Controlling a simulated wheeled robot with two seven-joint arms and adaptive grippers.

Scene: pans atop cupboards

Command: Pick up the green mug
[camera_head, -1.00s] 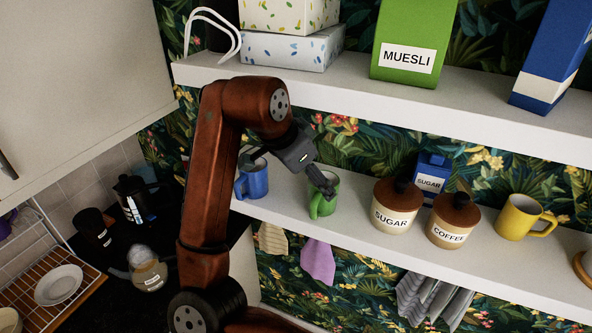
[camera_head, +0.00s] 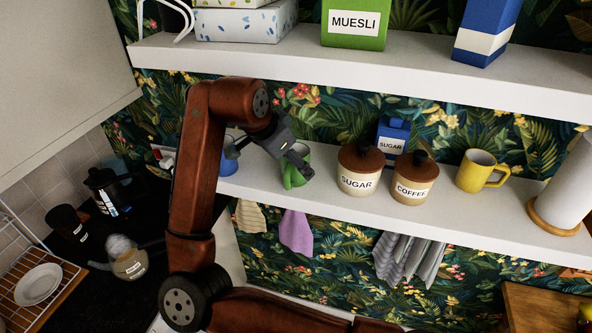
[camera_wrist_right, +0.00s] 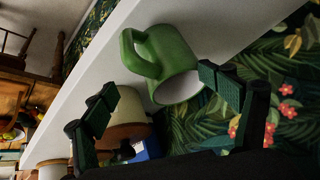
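The green mug (camera_head: 295,172) stands on the lower white shelf, left of the sugar jar; an arm and finger hide part of it in the head view. In the right wrist view the mug (camera_wrist_right: 170,62) appears tilted, its handle toward the upper left and its dark-shadowed opening facing the camera. My right gripper (camera_head: 268,160) is beside the mug. In the right wrist view the gripper (camera_wrist_right: 162,103) is open, its two fingers spread wide, with the mug beyond and between them and nothing held. My left gripper is not in view.
A blue mug (camera_head: 228,162) stands left of the gripper, partly hidden by my arm. The sugar jar (camera_head: 360,170), coffee jar (camera_head: 414,180) and yellow mug (camera_head: 478,172) stand to the right. The upper shelf (camera_head: 350,72) overhangs, and towels (camera_head: 297,232) hang below.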

